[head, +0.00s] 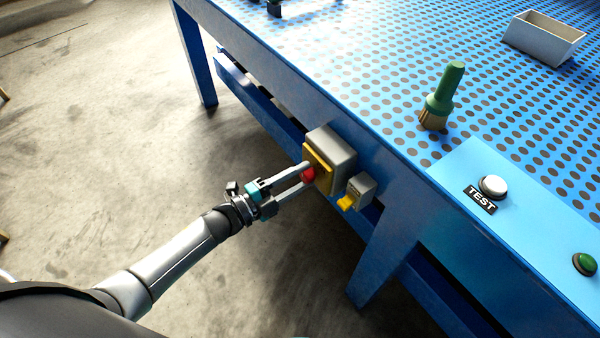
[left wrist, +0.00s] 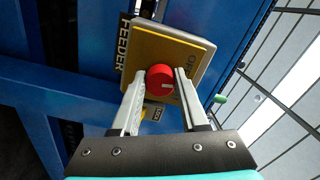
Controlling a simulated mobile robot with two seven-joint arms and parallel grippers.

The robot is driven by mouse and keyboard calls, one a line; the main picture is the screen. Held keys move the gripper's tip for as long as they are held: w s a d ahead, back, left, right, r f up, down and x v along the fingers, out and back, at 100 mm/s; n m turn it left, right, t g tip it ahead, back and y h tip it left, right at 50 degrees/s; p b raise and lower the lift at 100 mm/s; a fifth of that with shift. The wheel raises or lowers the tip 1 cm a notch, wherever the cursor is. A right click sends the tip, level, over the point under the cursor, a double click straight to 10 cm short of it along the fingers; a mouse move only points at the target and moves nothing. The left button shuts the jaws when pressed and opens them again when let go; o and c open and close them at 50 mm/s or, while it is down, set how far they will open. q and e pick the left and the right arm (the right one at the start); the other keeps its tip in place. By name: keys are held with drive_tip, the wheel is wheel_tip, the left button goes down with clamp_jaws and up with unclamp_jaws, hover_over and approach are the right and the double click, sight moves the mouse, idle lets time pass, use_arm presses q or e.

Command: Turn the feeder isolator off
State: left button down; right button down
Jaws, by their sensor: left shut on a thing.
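The feeder isolator is a grey box (head: 340,148) with a yellow plate (head: 318,168) and a red knob (head: 309,175), on the side of the blue table. In the left wrist view the red knob (left wrist: 160,78) sits on the yellow plate (left wrist: 170,48), beside a "FEEDER" label; part of "OFF" lettering shows at the plate's right edge. A pale mark shows on the knob's lower right. My left gripper (head: 307,175) is shut on the knob, one finger on each side; it also shows in the left wrist view (left wrist: 160,80). My right gripper is not in view.
A small grey box (head: 361,187) with a yellow lever (head: 346,203) is just right of the isolator. On the perforated blue tabletop (head: 330,60) are a green-handled brush (head: 443,95), a pale tray (head: 545,38), a white TEST button (head: 493,186) and a green button (head: 585,264).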

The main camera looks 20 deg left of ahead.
use_arm(q)
drive_tip(key=n, duration=0.2)
drive_tip(key=shift+n+p, duration=0.35)
drive_tip(key=shift+n, duration=1.15)
drive_tip(key=shift+f+n+p, duration=0.1)
drive_tip(key=shift+n+p, duration=0.3)
drive_tip(key=shift+n, duration=0.6)
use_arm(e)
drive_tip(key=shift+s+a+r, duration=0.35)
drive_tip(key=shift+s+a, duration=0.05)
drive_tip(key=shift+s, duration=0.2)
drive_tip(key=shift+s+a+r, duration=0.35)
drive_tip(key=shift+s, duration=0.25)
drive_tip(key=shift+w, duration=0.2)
use_arm(q)
drive_tip(key=shift+c, duration=2.1)
unclamp_jaws()
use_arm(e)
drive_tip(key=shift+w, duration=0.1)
use_arm(q)
drive_tip(key=shift+s, duration=0.1)
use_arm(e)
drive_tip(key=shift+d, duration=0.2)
